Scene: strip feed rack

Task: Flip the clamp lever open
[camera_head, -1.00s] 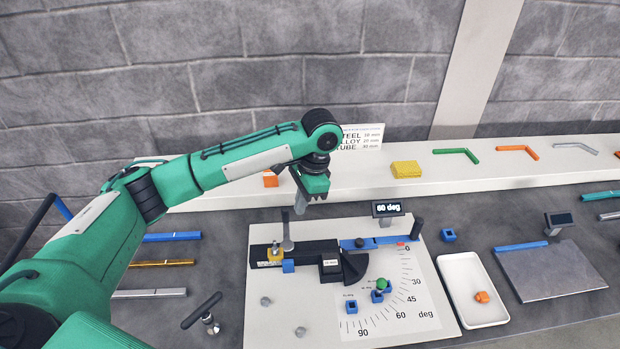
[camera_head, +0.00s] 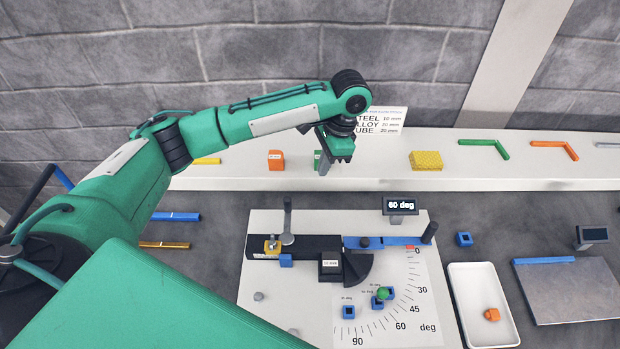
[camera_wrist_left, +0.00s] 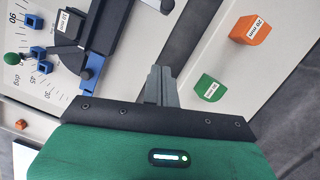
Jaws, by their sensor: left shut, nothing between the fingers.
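The clamp lever (camera_head: 288,222) is a grey post with a dark handle standing upright at the left end of the black bending fixture (camera_head: 310,245). The fixture (camera_wrist_left: 100,28) shows there at the upper left. My right gripper is not in view.
An orange block (camera_head: 276,160) and a partly hidden green block (camera_head: 318,161) stand on the ledge near the gripper. A sign, a yellow block (camera_head: 426,160) and bent strips lie to the right. A white tray (camera_head: 458,300) stands right.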

